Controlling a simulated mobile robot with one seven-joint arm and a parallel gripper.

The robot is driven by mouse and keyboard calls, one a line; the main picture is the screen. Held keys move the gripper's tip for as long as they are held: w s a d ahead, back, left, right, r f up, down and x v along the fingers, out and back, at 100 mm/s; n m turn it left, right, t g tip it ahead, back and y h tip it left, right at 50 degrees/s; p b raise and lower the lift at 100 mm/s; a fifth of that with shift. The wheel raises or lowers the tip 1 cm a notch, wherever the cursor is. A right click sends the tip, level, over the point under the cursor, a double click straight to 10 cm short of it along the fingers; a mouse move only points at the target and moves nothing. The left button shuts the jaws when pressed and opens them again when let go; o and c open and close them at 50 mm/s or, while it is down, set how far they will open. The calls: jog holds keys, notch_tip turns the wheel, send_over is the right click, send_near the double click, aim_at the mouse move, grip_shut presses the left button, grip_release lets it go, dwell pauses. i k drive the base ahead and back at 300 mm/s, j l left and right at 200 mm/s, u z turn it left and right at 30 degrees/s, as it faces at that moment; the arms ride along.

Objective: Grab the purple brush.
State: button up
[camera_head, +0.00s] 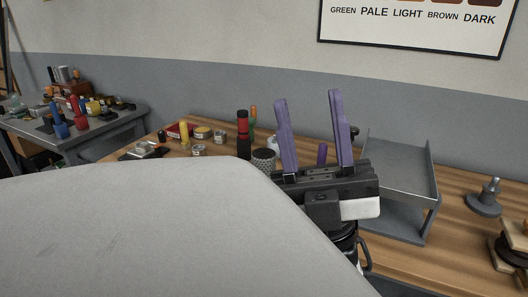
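My gripper (307,97) is at the middle right of the head view, above the wooden table. Its two long purple fingers point up in the picture and stand well apart, so it is open. A short purple upright piece (322,154), which looks like the purple brush, shows in the gap between the fingers, closer to the right one. Only its upper part is visible; the gripper body hides the rest. I cannot tell its depth relative to the fingers, and nothing appears clamped.
A grey two-level metal stand (400,165) is just right of my gripper. A red-and-black cylinder (243,135), a dark mesh cup (264,160) and small tins (203,133) are to the left. A grey tamper-like object (487,197) is far right. My pale arm hides the front left.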

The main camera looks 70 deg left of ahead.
aim_at(322, 150)
jog(key=u, duration=1.5)
